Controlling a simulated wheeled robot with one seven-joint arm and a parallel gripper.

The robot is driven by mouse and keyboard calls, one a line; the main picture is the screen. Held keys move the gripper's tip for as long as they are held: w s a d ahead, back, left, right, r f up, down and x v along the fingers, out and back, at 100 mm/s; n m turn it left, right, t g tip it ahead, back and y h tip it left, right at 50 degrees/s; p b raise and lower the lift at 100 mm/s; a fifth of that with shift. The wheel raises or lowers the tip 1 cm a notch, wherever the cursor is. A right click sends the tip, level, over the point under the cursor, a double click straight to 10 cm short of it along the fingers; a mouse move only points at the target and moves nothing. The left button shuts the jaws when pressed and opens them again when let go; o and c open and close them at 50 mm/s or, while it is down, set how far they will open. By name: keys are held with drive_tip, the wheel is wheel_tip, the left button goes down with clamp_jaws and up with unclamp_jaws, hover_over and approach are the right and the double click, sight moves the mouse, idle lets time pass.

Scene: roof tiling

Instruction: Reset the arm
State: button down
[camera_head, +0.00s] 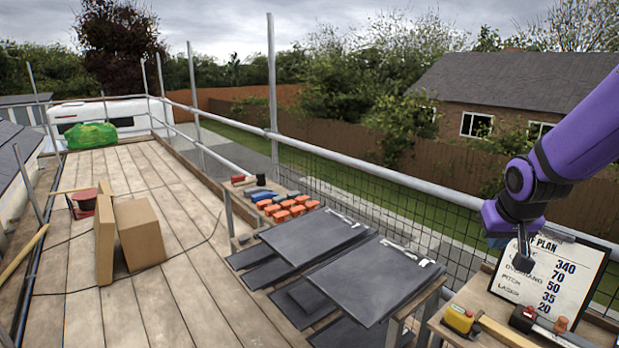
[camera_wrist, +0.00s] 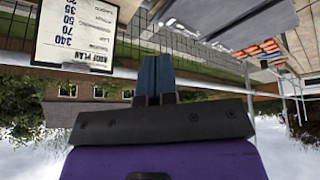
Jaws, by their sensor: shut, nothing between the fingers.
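My purple arm reaches in from the right edge in the head view. My gripper (camera_head: 523,262) points down in front of the roof plan board (camera_head: 565,280), and it is shut and empty. In the wrist view, which is upside down, the two fingers of my gripper (camera_wrist: 155,78) lie together with nothing between them. The roof plan board (camera_wrist: 75,35) shows at the upper left there. Part of the board's text is hidden behind my gripper in the head view.
Dark slates (camera_head: 375,280) lie on stands beside the guard rail (camera_head: 350,168). Orange blocks (camera_head: 290,208) sit on a bench behind them. A yellow tape measure (camera_head: 459,319) and a hammer (camera_head: 505,333) lie below my gripper. Cardboard boxes (camera_head: 140,235) stand on the plank deck (camera_head: 175,300).

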drive_tip(key=s+a+r, duration=0.2)
drive_tip(key=s+r, duration=0.2)
drive_tip(key=s, duration=0.3)
drive_tip(key=s+a+r+n+y, duration=0.1)
drive_tip(key=s+r, duration=0.3)
drive_tip(key=s, duration=0.4)
drive_tip(key=s+a+r, duration=0.4)
drive_tip(key=s+r, duration=0.1)
drive_tip(key=s, duration=0.2)
drive_tip(key=shift+s, duration=0.4)
drive_tip(key=shift+a, duration=0.1)
